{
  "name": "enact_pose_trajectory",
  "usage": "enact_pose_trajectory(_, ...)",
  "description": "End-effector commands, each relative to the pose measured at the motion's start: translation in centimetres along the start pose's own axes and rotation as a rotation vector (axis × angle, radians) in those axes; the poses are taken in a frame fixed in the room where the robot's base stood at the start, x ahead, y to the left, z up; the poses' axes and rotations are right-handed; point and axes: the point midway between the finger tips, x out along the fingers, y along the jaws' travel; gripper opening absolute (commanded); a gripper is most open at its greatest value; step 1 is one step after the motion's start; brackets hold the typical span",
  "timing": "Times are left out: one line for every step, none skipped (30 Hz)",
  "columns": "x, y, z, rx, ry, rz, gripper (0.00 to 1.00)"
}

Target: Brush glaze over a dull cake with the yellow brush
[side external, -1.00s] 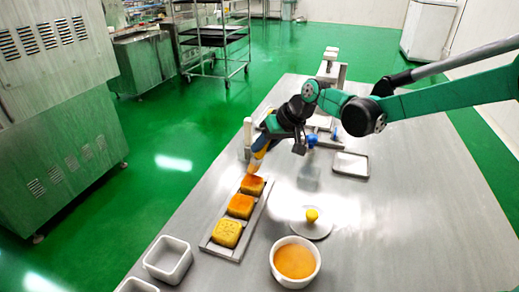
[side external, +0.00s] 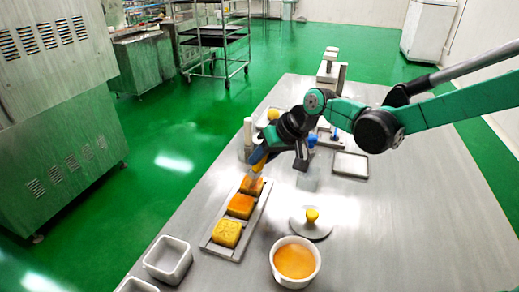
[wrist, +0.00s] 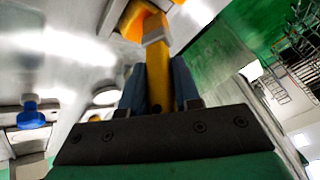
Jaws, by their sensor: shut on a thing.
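A long tray (side external: 211,250) on the steel table holds a row of three cakes. The near cake (side external: 226,234) is matte yellow with a pressed pattern. The middle cake (side external: 240,205) and the far cake (side external: 249,184) look orange and glossier. My gripper (side external: 261,160) is shut on the yellow brush (wrist: 157,75), whose handle stands between the blue fingers in the wrist view. The brush head is over the far cake and seems to touch it; exact contact is hard to tell. A white bowl of orange glaze (side external: 295,261) stands at the front.
A round lid with a yellow knob (side external: 311,215) lies behind the bowl. White bins (side external: 168,260) stand at front left. A shallow tray (side external: 350,164) and a device with a blue knob (wrist: 30,115) are farther back. The table's right side is clear.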

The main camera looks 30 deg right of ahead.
Motion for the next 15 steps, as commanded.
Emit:
enact_pose_trajectory(0.1, 0.5, -0.4, 0.002, 0.001, 0.001, 0.0)
enact_pose_trajectory(0.1, 0.7, -0.5, 0.002, 0.001, 0.001, 0.0)
enact_pose_trajectory(0.1, 0.9, -0.8, 0.002, 0.001, 0.001, 0.0)
enact_pose_trajectory(0.1, 1.1, -0.9, 0.002, 0.001, 0.001, 0.0)
enact_pose_trajectory(0.2, 1.3, -1.1, 0.002, 0.001, 0.001, 0.0)
enact_pose_trajectory(0.2, 1.6, -1.4, 0.001, 0.001, 0.001, 0.0)
enact_pose_trajectory(0.2, 1.9, -1.6, 0.002, 0.001, 0.002, 0.0)
enact_pose_trajectory(0.2, 2.1, -1.7, 0.002, 0.001, 0.001, 0.0)
enact_pose_trajectory(0.3, 2.3, -1.9, 0.001, 0.001, 0.001, 0.0)
enact_pose_trajectory(0.3, 2.5, -2.1, 0.001, 0.001, 0.001, 0.0)
enact_pose_trajectory(0.3, 2.7, -2.3, 0.001, 0.0, 0.001, 0.0)
enact_pose_trajectory(0.5, 3.0, -2.5, 0.002, 0.0, 0.001, 0.0)
enact_pose_trajectory(0.6, 3.3, -2.6, 0.002, 0.0, 0.001, 0.0)
enact_pose_trajectory(0.8, 3.5, -2.7, 0.001, 0.0, 0.001, 0.0)
enact_pose_trajectory(0.8, 3.8, -2.9, 0.001, 0.001, 0.001, 0.0)
